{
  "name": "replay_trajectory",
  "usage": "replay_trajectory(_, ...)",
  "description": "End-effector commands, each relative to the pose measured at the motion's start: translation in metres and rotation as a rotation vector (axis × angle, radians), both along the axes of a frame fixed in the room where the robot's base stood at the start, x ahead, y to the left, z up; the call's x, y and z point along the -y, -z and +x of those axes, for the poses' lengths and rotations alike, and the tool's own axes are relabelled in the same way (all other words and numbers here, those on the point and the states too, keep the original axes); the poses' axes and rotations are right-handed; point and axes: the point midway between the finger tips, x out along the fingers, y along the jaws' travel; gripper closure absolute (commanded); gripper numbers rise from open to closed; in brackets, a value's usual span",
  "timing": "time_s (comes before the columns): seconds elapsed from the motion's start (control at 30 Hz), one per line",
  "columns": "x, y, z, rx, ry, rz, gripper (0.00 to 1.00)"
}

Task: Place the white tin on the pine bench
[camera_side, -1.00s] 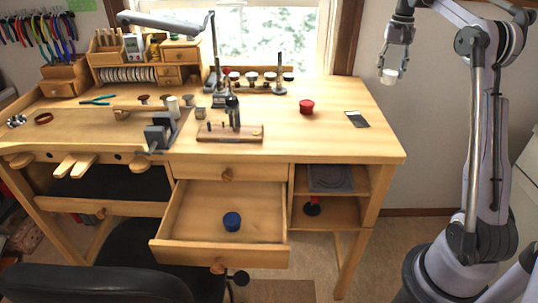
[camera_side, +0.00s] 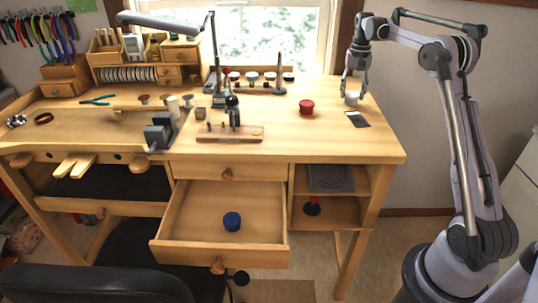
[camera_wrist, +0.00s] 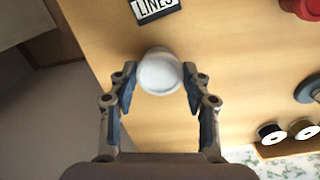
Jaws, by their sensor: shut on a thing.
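The white tin (camera_wrist: 160,72) is small and round, and it sits between the two fingers of my gripper (camera_wrist: 160,82) in the wrist view. In the side view my gripper (camera_side: 354,86) is over the right end of the pine bench (camera_side: 340,138), shut on the white tin (camera_side: 352,98). The tin is at or just above the bench top, behind the dark card; I cannot tell if it touches the wood. The wrist view shows the bench top (camera_wrist: 100,30) beneath it, with the bench edge to the left.
A red tin (camera_side: 306,107) stands left of my gripper. A dark card (camera_side: 357,119) lies just in front. A row of small stands (camera_side: 257,80) is at the back. A blue tin (camera_side: 232,221) is in the open drawer (camera_side: 262,208). The right front of the top is clear.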

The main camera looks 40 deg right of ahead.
Motion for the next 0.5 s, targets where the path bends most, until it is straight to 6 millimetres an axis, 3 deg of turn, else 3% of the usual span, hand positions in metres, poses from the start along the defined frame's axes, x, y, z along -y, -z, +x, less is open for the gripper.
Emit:
replay_trajectory(0.47,0.0002,0.0083,-0.0003,0.000,0.000,0.000,0.83)
replay_trajectory(0.5,0.0002,0.0082,-0.0003,0.000,0.000,0.000,0.43)
